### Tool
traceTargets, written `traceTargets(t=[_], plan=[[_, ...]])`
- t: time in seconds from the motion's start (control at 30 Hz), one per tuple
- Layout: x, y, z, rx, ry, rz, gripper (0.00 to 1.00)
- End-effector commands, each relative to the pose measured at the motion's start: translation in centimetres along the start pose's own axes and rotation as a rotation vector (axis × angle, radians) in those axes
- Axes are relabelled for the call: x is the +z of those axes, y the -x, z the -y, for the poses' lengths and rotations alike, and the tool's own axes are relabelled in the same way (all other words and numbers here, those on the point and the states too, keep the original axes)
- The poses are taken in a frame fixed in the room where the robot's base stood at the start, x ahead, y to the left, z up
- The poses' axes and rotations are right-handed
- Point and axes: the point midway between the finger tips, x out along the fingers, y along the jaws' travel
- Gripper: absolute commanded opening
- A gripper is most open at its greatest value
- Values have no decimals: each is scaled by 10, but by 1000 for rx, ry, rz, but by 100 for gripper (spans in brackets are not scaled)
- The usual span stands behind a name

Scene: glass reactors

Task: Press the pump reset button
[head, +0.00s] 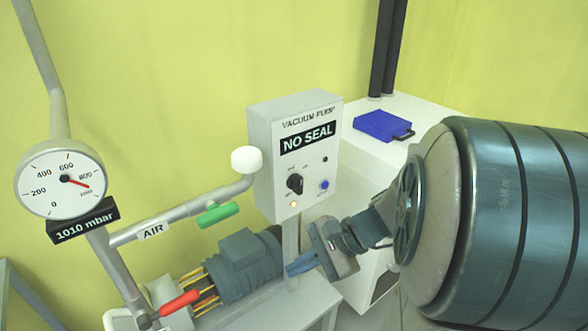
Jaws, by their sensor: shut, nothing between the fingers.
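The vacuum pump control box (266,165) is a light grey box on a post, with a black "NO SEAL" display (307,139). A small round blue button (324,184) sits at the lower right of its front face, with a tiny label below that I cannot read; it looks like the reset button. A black rotary knob (295,184) is to its left. My gripper (289,269) is shut and empty. It is below the box front in the picture, its fingers pointing left, apart from the button. The button is in plain view.
A pressure gauge (60,185) reading "1010 mbar" stands at left on pipes with a green handle (218,214) and a red handle (180,303). A pump motor (240,268) lies behind my gripper. A blue case (382,126) rests on a white surface at the back.

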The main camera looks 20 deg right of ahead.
Motion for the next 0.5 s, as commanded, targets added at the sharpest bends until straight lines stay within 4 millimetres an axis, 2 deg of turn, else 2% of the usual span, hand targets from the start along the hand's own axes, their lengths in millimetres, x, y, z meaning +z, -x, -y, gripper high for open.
traceTargets(t=[0.03, 0.07, 0.23, 0.4, 0.5], plan=[[-20, 2, 8, -109, -133, 51, 0], [-29, 6, 15, -176, -204, 82, 0], [-92, 47, 44, -570, -546, 238, 0], [-151, 96, 47, -890, -749, 340, 0], [-172, 116, 44, -1006, -806, 371, 0]])
